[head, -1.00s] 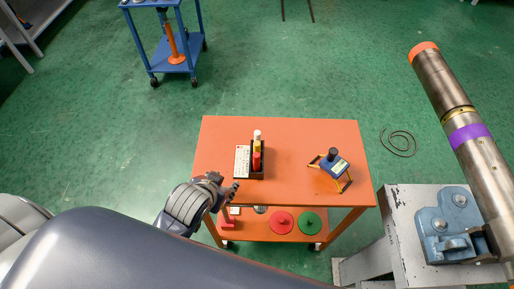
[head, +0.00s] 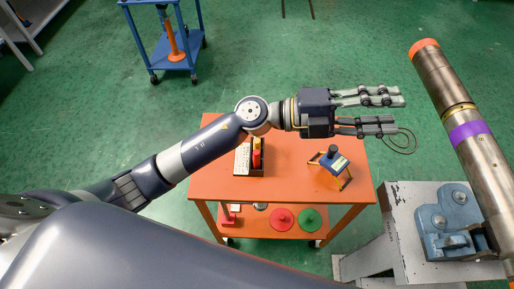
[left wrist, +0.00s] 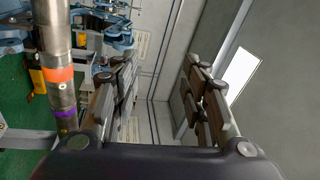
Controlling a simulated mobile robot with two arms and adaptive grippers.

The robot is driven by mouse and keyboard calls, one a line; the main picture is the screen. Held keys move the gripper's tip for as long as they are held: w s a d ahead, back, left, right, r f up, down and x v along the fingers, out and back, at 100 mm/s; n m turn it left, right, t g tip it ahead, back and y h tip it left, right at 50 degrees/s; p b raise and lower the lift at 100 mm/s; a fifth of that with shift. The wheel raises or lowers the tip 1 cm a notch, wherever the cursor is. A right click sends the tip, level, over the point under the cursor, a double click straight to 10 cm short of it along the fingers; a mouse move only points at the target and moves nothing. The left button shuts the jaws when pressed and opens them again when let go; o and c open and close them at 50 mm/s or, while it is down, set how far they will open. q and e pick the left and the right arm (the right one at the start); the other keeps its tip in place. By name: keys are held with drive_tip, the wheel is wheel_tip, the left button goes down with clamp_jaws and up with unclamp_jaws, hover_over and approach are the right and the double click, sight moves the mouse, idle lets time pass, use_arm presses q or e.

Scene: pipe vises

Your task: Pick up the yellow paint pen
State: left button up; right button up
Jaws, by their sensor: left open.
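The yellow paint pen (head: 257,143) stands in a small dark holder (head: 262,172) on the orange table (head: 220,178). A red pen (head: 256,156) stands in front of it in the same holder. My left forearm passes just behind the pens in the picture and hides the white-topped one. My left gripper (head: 396,112) is open and empty, stretched out to the right beyond the table's far right corner, well away from the pen. Its parted fingers also show in the left wrist view (left wrist: 158,75); no pen shows there. My right gripper is not in view.
A steel pipe (head: 450,110) in a blue vise (head: 447,225) stands at right. A blue cart (head: 165,55) stands behind.

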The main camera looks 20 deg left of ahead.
use_arm(q)
wheel_tip(320, 180, down, 8)
drive_tip(key=s+m+g+y, duration=0.2)
drive_tip(key=m+g+y, duration=0.3)
drive_tip(key=y, duration=1.5)
approach(257, 140)
drive_tip(key=shift+s+f+n+t, duration=0.15)
drive_tip(key=shift+n+t, duration=0.25)
drive_tip(key=shift+a+f, duration=0.25)
drive_tip(key=shift+f, duration=0.1)
wheel_tip(257, 140, down, 4)
drive_tip(key=shift+f+p, duration=0.25)
drive_tip(key=shift+p, duration=0.55)
drive_tip(key=shift+s+d+f+p, duration=0.1)
drive_tip(key=shift+s+f+p, duration=0.05)
drive_tip(key=shift+f+p, duration=0.45)
wheel_tip(257, 140, down, 4)
drive_tip(key=shift+s+r+p, duration=0.15)
drive_tip(key=shift+r+p, duration=0.05)
drive_tip(key=shift+p, duration=0.45)
drive_tip(key=shift+f, duration=0.35)
clamp_jaws()
